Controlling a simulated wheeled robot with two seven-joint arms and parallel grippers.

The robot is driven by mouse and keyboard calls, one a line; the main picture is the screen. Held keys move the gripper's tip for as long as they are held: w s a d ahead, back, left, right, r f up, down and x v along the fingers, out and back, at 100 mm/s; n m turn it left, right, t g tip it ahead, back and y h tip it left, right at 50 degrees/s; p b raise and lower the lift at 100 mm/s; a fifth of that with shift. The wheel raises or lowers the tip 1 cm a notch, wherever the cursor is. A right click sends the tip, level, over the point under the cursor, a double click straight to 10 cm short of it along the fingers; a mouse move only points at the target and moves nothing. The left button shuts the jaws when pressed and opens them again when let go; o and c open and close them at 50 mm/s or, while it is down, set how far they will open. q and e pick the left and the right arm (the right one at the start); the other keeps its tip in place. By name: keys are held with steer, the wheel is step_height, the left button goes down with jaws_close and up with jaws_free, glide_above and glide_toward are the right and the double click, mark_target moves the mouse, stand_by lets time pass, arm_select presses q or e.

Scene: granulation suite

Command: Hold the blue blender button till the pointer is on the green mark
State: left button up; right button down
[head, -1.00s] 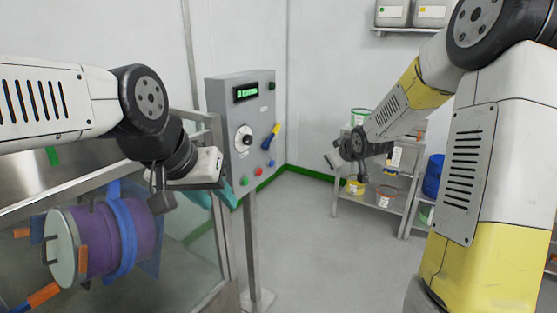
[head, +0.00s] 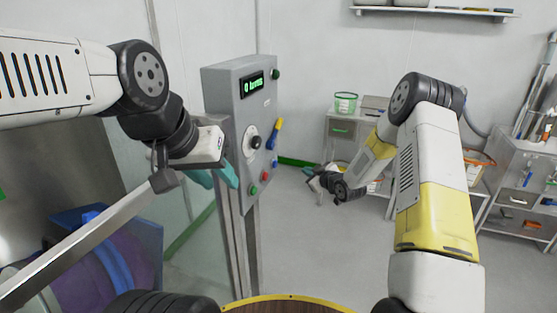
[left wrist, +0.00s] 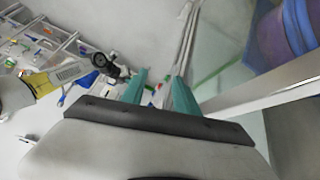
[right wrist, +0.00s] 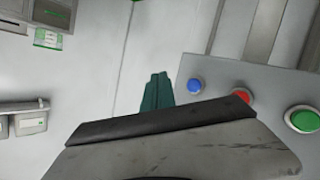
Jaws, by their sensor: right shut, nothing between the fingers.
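The grey control panel (head: 228,105) stands on a post at the centre left of the head view. Its small blue button (head: 275,163) sits low on the right of its face, above a red and a green button. The blue button (right wrist: 194,86) also shows in the right wrist view, right of my fingers and uncovered. A white round dial with a black knob (head: 255,142) is higher up; its pointer and any green mark are too small to read. My right gripper (head: 314,181) is shut and empty, apart from the panel. My left gripper (left wrist: 158,75) is open and empty, left of the panel.
A lit green display (head: 252,85) and a yellow-and-blue handle (head: 275,133) are on the panel. The red button (right wrist: 242,96) and green button (right wrist: 303,118) lie right of the blue one. A shelf unit with a bucket (head: 346,103) stands behind. The floor between is clear.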

mark_target(275, 164)
steer(key=w+a, duration=0.2)
steer(key=a, duration=0.6)
steer(key=shift+w+a, duration=0.15)
steer(key=shift+w, duration=0.2)
steer(key=shift+a, duration=0.15)
stand_by(1.9)
steer(key=shift+w+a+r, duration=0.1)
steer(key=shift+a, duration=0.2)
steer(key=shift+w+a, duration=0.15)
steer(key=shift+a, duration=0.35)
stand_by(2.0)
steer(key=shift+d, duration=0.1)
stand_by(1.0)
steer(key=shift+s+d, duration=0.3)
steer(key=shift+d, duration=0.5)
